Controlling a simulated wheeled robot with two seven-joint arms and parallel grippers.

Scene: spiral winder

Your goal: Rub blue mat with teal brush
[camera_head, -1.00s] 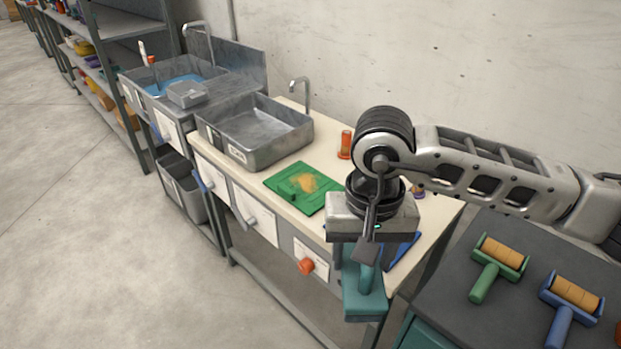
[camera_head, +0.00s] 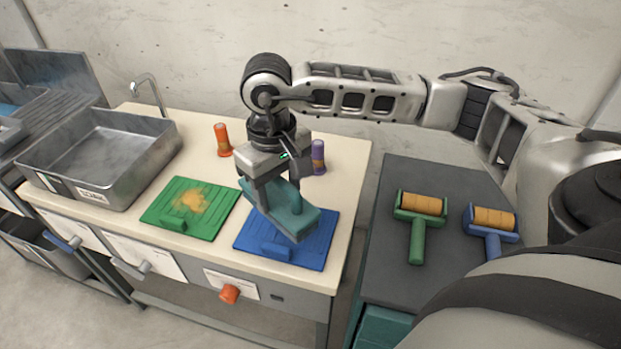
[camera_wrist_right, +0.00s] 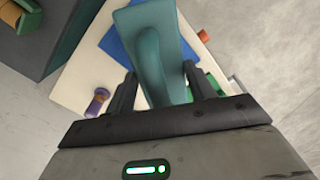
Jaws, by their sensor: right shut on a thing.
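The blue mat (camera_head: 310,251) lies flat on the light worktop, right of the green mat. My right gripper (camera_head: 278,196) is shut on the teal brush (camera_head: 291,213) and holds it over the blue mat, covering the mat's upper left part. Whether the brush touches the mat I cannot tell. In the right wrist view the brush (camera_wrist_right: 160,50) sits between the two fingers (camera_wrist_right: 163,86), with the blue mat (camera_wrist_right: 113,46) partly showing behind it. My left gripper is not in view.
A green mat (camera_head: 222,213) with a yellow-brown smear lies to the left. An orange bottle (camera_head: 222,141) and a purple bottle (camera_head: 318,157) stand behind. A steel basin (camera_head: 146,165) is at left. A dark table at right holds a green roller (camera_head: 417,240) and a blue roller (camera_head: 480,232).

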